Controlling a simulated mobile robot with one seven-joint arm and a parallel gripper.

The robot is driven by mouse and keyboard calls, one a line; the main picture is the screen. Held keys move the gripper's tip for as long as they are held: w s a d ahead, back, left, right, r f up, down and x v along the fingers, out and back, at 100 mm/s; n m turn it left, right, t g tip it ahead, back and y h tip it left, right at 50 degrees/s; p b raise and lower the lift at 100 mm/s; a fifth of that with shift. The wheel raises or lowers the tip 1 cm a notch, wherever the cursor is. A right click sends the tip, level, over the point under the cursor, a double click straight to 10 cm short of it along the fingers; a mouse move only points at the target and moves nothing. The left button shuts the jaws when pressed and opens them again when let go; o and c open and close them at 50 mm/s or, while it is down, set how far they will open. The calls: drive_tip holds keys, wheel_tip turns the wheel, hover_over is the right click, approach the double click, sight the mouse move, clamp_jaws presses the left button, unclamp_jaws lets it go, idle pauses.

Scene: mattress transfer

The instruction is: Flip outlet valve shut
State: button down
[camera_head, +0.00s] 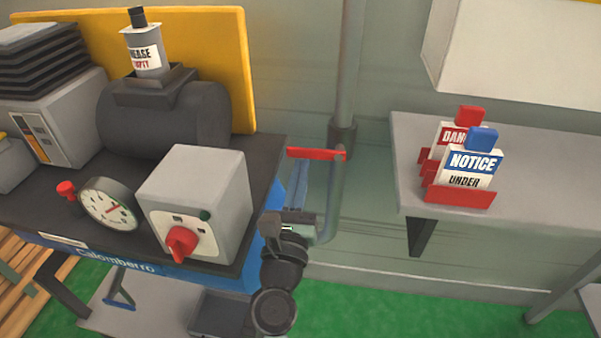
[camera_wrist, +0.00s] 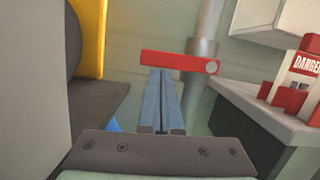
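The outlet valve's red lever (camera_head: 316,154) lies roughly level on the pipe beside the machine bench. Its right end meets the grey pipe. In the wrist view the lever (camera_wrist: 178,62) crosses ahead of my fingertips. My gripper (camera_head: 301,164) points at the lever from below in the head view. Its two long blue-grey fingers lie side by side and look shut, with nothing seen between them; they also show in the wrist view (camera_wrist: 162,74). The tips are very close to the lever; I cannot tell whether they touch it.
The compressor bench (camera_head: 262,160) with a grey control box (camera_head: 205,185), gauge (camera_head: 110,204) and dark tank stands at left. A grey shelf (camera_head: 545,165) at right holds red and blue sign tags (camera_head: 470,165). The wall pipe (camera_head: 350,70) rises behind the lever.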

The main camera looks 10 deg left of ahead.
drive_tip(key=s+f+b, duration=0.5)
drive_tip(key=s+f, duration=0.1)
drive_tip(key=s, duration=0.3)
drive_tip(key=shift+s+f, duration=0.2)
drive_tip(key=shift+s, duration=0.15)
drive_tip(key=shift+d, duration=0.1)
idle(0.6)
